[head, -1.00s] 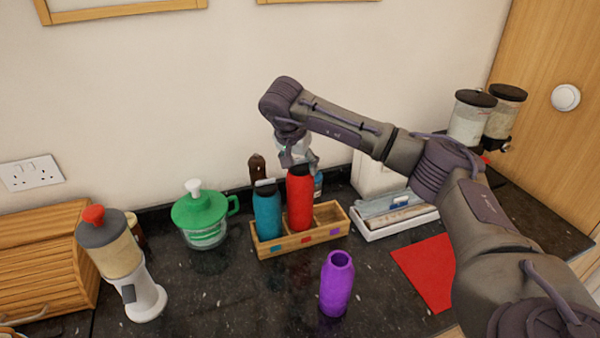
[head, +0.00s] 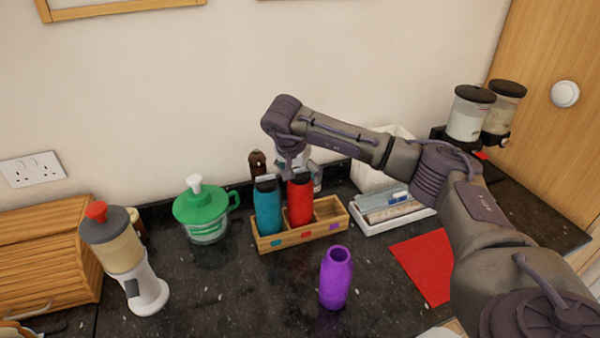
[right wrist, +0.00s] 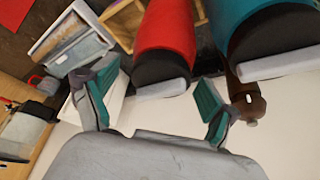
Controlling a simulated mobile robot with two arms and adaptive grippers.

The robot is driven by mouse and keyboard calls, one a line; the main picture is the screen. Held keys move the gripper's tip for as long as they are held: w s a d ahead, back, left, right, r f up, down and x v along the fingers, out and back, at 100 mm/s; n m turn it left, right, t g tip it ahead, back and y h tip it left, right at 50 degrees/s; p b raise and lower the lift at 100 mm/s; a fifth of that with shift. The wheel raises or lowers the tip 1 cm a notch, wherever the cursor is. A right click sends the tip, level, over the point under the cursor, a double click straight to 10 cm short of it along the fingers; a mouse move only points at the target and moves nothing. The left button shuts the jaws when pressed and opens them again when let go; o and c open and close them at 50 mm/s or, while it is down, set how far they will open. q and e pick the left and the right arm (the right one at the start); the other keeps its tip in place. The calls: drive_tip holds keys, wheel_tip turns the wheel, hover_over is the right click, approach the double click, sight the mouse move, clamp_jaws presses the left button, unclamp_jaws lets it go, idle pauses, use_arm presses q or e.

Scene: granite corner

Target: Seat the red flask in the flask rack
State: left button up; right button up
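The red flask (head: 300,202) with a black cap stands upright in the middle compartment of the wooden flask rack (head: 315,235), above a red square on the rack's front. A teal flask (head: 267,208) stands in the compartment to its left; the right compartment is empty. A purple flask (head: 336,278) stands on the counter in front. My right gripper (head: 298,168) is just behind the red flask's top, partly hidden by it. In the right wrist view its fingers (right wrist: 145,82) are spread apart, with the red flask (right wrist: 167,32) showing beyond and between them, not gripped. My left gripper is not in view.
A white tray (head: 377,230) stands right of the rack and a red mat (head: 425,268) lies before it. A green-lidded jug (head: 203,213) and a dispenser (head: 130,262) stand left. A brown bottle (head: 257,164) is behind the rack. The front counter is mostly clear.

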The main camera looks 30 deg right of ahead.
drive_tip(key=shift+r, duration=0.1)
drive_tip(key=shift+a+r, duration=0.1)
drive_tip(key=shift+r, duration=0.15)
drive_tip(key=b+v, duration=0.4)
drive_tip(key=v, duration=0.7)
drive_tip(key=shift+s+r, duration=0.15)
drive_tip(key=shift+r, duration=0.1)
